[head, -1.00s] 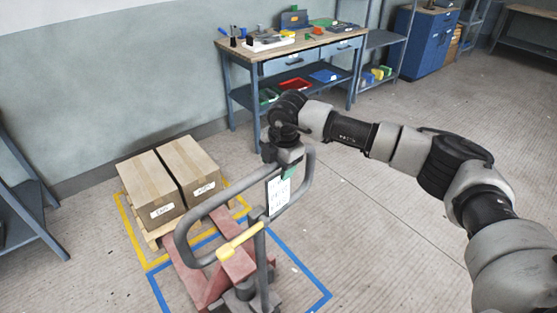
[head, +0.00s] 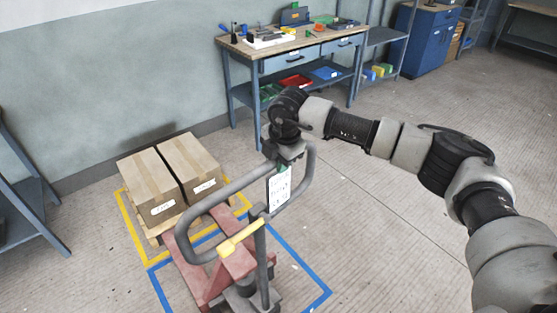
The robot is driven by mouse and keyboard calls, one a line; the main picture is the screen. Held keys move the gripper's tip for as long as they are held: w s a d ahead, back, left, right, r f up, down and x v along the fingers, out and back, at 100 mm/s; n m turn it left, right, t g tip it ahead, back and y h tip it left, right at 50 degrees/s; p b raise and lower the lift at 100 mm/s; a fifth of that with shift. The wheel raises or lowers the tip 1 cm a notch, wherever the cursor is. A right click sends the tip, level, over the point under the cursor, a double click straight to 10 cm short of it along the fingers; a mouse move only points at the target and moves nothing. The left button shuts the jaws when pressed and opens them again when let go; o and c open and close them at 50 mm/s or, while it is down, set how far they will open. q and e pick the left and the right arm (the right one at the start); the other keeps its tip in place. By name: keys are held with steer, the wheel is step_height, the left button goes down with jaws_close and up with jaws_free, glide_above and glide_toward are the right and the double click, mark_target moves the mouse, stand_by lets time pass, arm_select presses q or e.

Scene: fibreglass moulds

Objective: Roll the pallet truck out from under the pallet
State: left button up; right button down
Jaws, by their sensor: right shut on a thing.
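The pallet truck (head: 240,266) has a red body and a grey looped handle with a yellow lever, and stands inside the blue floor outline. Its forks point toward the pallet (head: 158,234); their far ends are hidden, so I cannot tell how far under it they reach. The wooden pallet carries two cardboard boxes (head: 172,178) inside the yellow floor outline. My right gripper (head: 284,158) is shut on the handle's upper right part, just above a white tag (head: 279,189). My left gripper is not in view.
A workbench (head: 300,50) with tools and bins stands against the wall behind. A blue-grey shelf (head: 28,200) is at the left edge. A blue cabinet (head: 425,40) stands at the back right. The floor on the right (head: 380,220) is clear.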

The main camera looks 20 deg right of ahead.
stand_by(0.7)
